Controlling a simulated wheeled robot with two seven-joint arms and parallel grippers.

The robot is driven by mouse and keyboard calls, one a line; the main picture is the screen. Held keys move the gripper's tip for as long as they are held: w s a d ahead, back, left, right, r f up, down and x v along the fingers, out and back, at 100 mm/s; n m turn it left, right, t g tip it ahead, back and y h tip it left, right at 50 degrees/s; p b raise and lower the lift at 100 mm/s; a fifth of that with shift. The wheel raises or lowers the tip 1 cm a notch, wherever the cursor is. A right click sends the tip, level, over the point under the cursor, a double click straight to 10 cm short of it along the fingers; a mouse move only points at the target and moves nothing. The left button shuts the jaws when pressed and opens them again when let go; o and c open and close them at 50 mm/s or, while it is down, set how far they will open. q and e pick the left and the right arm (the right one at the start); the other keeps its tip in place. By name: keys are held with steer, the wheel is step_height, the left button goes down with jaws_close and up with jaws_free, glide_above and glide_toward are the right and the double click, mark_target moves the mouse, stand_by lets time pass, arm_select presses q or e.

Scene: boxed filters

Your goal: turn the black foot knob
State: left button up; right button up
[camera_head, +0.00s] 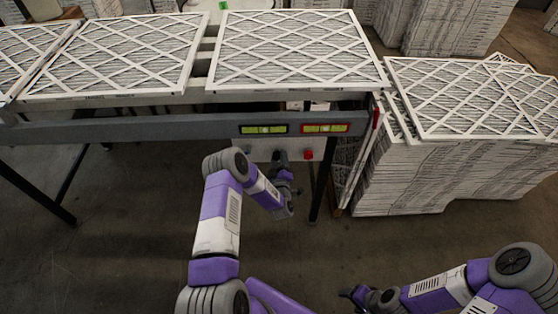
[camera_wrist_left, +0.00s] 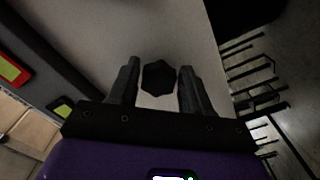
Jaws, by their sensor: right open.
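The black foot knob (camera_wrist_left: 159,78) is a dark faceted knob on a pale panel in the left wrist view. My left gripper (camera_wrist_left: 159,68) is open, with one finger on each side of the knob and a visible gap on both sides. In the head view, my left gripper (camera_head: 284,176) is low in front of the pale control panel under the table; it largely hides the knob there. My right gripper (camera_head: 354,293) is open near the bottom edge of the head view, away from the panel.
A red button (camera_head: 308,154) sits on the panel, right of my left gripper. A dark table leg (camera_head: 322,180) stands just right. Stacked filters (camera_head: 410,180) fill the right side. Floor in front is clear.

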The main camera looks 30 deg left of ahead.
arm_select(q)
steer(key=shift+o, duration=1.2)
steer(key=p+v, duration=0.1)
steer(key=v, duration=0.6)
steer(key=shift+s, duration=0.3)
steer(key=shift+d, duration=0.15)
